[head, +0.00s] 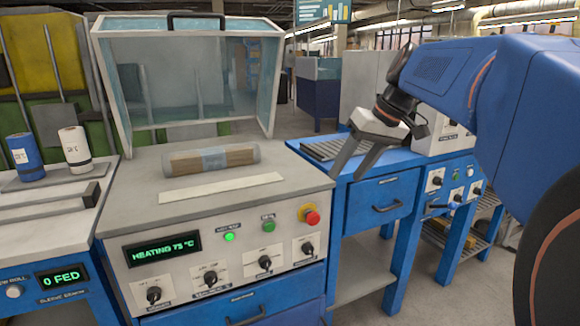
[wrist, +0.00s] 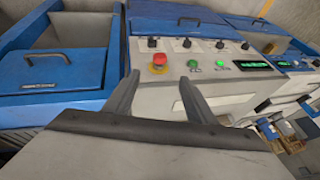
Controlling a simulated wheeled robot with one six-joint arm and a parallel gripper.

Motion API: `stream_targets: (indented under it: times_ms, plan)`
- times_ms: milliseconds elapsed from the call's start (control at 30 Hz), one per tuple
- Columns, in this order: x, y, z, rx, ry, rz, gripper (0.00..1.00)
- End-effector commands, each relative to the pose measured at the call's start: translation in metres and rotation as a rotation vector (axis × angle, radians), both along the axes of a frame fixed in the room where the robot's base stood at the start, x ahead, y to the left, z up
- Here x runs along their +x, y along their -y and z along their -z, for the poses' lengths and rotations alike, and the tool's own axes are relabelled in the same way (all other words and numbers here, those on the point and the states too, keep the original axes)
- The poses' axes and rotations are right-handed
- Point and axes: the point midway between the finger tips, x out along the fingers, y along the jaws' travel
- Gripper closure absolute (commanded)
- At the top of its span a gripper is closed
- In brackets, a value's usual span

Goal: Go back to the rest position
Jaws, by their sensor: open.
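My gripper (head: 362,157) is in the right half of the head view, at the end of my blue arm. Its two dark fingers are apart with nothing between them. It hangs in the air near the right end of the heating machine (head: 118,192) and the blue bench beside it. In the wrist view my gripper (wrist: 160,90) also shows open and empty, with the machine's control panel past the fingertips.
The machine's clear lid (head: 180,80) stands raised. Its display (head: 162,248) reads "HEATING 73 °C", and a red emergency button (head: 311,216) sticks up at its right. A blue roll (head: 25,157) and a white roll (head: 74,147) stand at left. A ridged grey plate (head: 325,149) lies on the bench.

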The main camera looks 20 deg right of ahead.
Motion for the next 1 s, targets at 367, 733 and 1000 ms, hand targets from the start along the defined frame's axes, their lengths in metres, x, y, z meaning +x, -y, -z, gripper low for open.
stream_targets:
  times_ms: [367, 733, 1000]
  plan:
    - [-0.008, -0.015, 0.014, -0.017, -0.013, 0.002, 0.50]
    - [-0.064, -0.081, 0.100, -0.131, -0.050, 0.018, 0.50]
    - [-0.109, -0.108, 0.166, -0.218, -0.020, 0.010, 0.50]
